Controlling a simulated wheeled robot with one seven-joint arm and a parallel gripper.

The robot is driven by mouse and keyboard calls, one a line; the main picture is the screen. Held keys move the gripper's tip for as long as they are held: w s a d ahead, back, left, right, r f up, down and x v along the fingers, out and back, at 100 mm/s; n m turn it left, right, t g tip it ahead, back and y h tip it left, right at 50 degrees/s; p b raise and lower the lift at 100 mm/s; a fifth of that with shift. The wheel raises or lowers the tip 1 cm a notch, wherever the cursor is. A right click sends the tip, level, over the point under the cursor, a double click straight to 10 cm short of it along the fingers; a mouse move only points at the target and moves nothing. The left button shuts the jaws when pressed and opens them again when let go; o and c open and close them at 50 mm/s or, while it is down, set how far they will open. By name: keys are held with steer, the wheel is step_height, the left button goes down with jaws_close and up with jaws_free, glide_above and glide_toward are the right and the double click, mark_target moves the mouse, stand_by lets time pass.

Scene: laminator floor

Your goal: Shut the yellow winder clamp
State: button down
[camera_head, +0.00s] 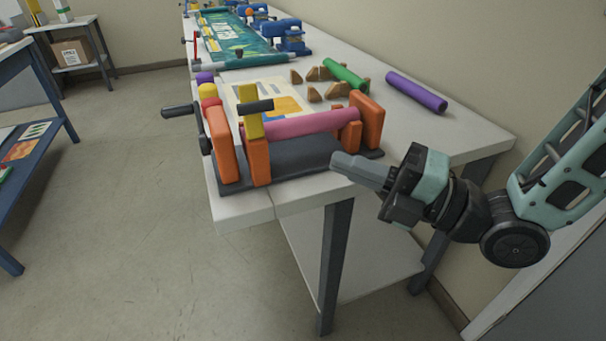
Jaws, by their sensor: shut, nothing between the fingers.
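The yellow clamp (250,125) stands upright above a short orange post (260,163) at the front left of the winder, with a dark bar handle (256,106) across its top. I cannot tell whether its lower end touches the post or the roll. A pink roll (308,124) runs from beside the clamp to the orange supports at the right. My gripper (340,163) is shut and empty. It is at the bench's front edge, right of the clamp and apart from it, near the right end of the dark winder base (300,158).
A dark crank (180,111) sticks out left of the winder. Behind the winder, brown wedges (322,73), a green roll (345,75) and a purple roll (416,92) lie on the white bench (455,135). The bench's front right is clear. A wall borders the right side.

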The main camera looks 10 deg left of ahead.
steer(key=p, duration=0.2)
glide_toward(251, 111)
steer(key=s+a, duration=0.2)
steer(key=a, duration=0.2)
steer(key=shift+w+a+r+p, duration=0.15)
steer(key=shift+w+a+p, duration=0.25)
steer(key=shift+w, duration=0.35)
steer(key=shift+w+a+r+p, duration=0.15)
steer(key=shift+w+a+p, duration=0.25)
steer(key=shift+w, duration=0.4)
steer(key=shift+r, duration=0.15)
